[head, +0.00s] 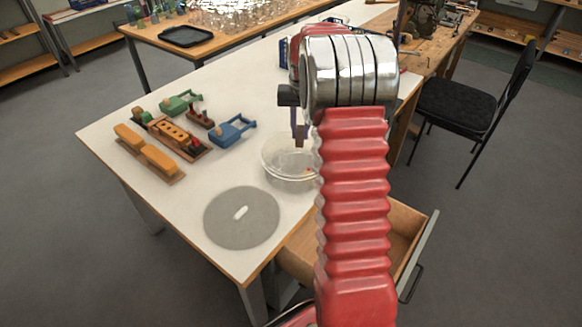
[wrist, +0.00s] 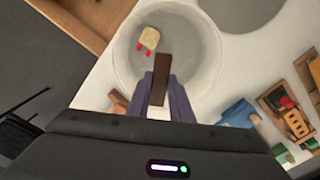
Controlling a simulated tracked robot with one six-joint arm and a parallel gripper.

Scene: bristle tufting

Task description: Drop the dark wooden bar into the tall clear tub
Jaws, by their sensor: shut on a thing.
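The dark wooden bar (wrist: 161,74) is between the purple fingers of my gripper (wrist: 161,93) in the wrist view, sticking out past their tips. In the head view my gripper (head: 298,118) points down, with the bar's brown end (head: 299,142) low at its tips. The tall clear tub (head: 286,180) stands on the white table under the gripper. In the wrist view the tub's round rim (wrist: 117,48) surrounds the bar's far end. My arm hides the tub's right edge in the head view.
A beige block with red tips (wrist: 149,38) shows inside the tub. A grey disc (head: 241,217) lies in front of it. A wooden tray (head: 172,140), orange bars and green and blue tools (head: 232,131) are at left. An open drawer (head: 405,225) is below right.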

